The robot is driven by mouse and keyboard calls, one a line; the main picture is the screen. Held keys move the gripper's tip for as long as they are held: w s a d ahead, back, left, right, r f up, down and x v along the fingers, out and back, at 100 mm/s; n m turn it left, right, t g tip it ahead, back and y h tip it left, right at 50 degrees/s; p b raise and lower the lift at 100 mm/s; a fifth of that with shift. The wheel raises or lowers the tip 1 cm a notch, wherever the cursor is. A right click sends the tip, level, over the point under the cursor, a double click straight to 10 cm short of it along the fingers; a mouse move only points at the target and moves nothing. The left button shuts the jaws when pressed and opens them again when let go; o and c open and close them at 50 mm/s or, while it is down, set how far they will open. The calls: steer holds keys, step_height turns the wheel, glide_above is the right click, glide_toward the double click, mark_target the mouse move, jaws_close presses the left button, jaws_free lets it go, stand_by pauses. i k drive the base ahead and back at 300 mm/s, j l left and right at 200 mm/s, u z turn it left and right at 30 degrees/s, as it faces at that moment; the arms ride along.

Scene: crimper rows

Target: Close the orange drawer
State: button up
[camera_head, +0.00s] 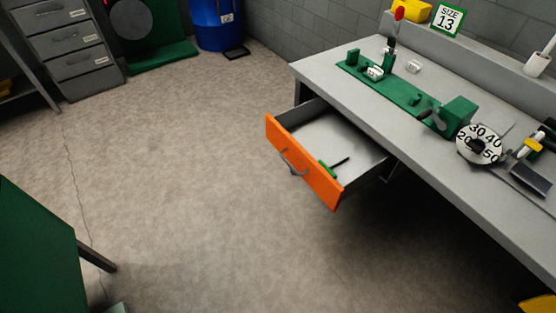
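The orange drawer (303,164) stands open, pulled out from under the grey workbench (440,172). Its orange front faces the lower left and carries a grey curved handle (292,163). The drawer's inside is pale grey, and a small green and black item (333,167) lies in it near the front. My gripper is not in view.
A grey cabinet (70,45) and a blue barrel (217,22) stand at the back. A green object (35,255) is at lower left. The floor before the drawer is clear.

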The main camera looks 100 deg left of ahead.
mark_target(313, 131)
steer(key=u, duration=3.3)
steer(key=z, duration=0.15)
